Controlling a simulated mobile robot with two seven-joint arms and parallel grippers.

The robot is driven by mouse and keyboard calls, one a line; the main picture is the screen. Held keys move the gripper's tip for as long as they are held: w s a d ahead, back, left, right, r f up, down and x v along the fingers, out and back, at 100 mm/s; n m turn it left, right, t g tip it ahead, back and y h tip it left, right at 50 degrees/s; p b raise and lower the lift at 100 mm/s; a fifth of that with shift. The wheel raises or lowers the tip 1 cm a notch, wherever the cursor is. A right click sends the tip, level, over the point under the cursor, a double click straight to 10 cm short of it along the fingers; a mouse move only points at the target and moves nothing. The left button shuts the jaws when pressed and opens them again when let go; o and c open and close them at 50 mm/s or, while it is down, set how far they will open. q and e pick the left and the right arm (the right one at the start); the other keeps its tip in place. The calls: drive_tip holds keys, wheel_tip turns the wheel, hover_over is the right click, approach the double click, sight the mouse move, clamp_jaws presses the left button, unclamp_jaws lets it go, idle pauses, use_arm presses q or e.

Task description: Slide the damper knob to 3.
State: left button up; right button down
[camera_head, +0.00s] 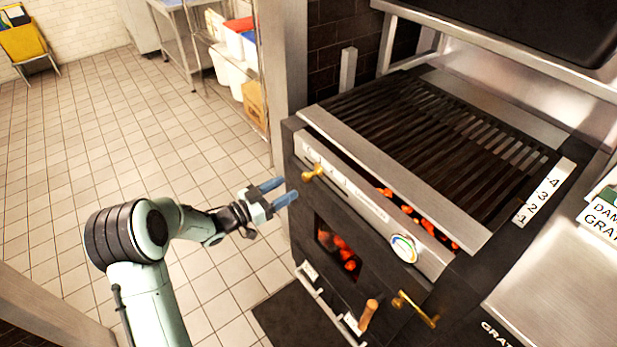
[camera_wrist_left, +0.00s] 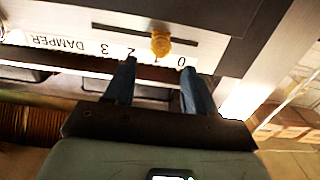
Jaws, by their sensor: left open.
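The brass damper knob (camera_head: 313,172) sits at the left end of the grill's front panel. In the left wrist view the knob (camera_wrist_left: 160,43) is on a dark slot above an upside-down white scale (camera_wrist_left: 80,45) marked DAMPER. It stands at about the 1 mark, between the 2 and the 0; the 3 is farther left in that view. My left gripper (camera_head: 285,190) is open and empty, just left of the knob in the head view. In the wrist view its two blue fingertips (camera_wrist_left: 157,67) point toward the knob, apart from it. My right gripper is not seen.
The charcoal grill (camera_head: 430,150) has glowing coals under its bars. A round dial (camera_head: 404,248), a brass latch (camera_head: 415,308) and a wooden handle (camera_head: 368,314) are on its front. A 1-to-4 strip (camera_head: 544,192) lies on the right. Tiled floor (camera_head: 90,150) is open at left.

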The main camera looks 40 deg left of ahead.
sight(305, 179)
use_arm(q)
drive_tip(key=x, duration=0.8)
drive_tip(key=shift+w+f, duration=0.1)
drive_tip(key=shift+w, duration=0.05)
clamp_jaws()
drive_tip(key=shift+d, duration=0.15)
